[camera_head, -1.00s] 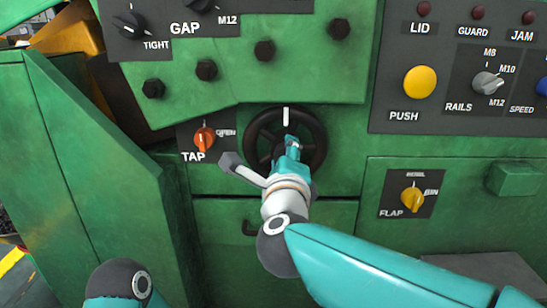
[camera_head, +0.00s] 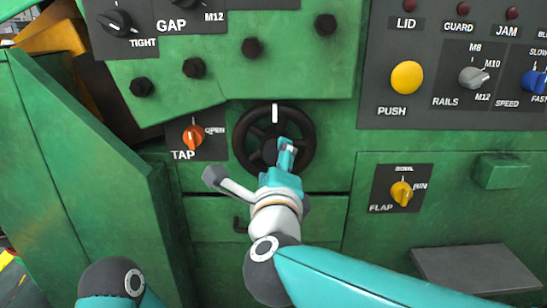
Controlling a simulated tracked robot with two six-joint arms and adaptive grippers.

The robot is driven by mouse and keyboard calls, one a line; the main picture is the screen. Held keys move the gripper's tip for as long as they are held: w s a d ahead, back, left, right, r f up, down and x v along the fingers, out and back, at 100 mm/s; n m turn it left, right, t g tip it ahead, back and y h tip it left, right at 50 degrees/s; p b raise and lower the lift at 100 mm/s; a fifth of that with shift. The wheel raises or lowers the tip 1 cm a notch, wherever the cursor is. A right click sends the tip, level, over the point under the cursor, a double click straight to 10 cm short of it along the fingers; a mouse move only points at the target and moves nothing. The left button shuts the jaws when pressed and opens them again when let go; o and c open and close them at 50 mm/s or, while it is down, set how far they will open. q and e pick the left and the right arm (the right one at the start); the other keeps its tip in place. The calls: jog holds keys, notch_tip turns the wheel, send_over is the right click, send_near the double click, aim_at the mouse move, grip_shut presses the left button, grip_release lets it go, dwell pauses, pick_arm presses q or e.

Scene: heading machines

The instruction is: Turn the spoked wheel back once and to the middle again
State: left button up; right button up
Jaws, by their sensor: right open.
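The black spoked wheel (camera_head: 308,132) is on the green machine front in the middle of the view. A white mark stands above its hub at the top of the rim. My right gripper (camera_head: 286,150) is in front of the wheel's lower right part and hides some of its hub and spokes. The gripper is open. I cannot tell whether its fingertips touch the wheel. Of my left arm only a joint shows at the bottom left; its gripper is out of view.
Left of the wheel is the orange TAP knob (camera_head: 193,137). Right are the yellow FLAP knob (camera_head: 402,192), the yellow PUSH button (camera_head: 407,77) and the RAILS knob (camera_head: 474,77). A green panel (camera_head: 90,190) juts out at left. A grey plate (camera_head: 475,268) sticks out at lower right.

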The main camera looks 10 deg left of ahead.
jog(key=s, duration=0.4)
jog(key=shift+d+f, duration=0.1)
jog(key=shift+d, duration=0.3)
jog(key=shift+w, duration=0.15)
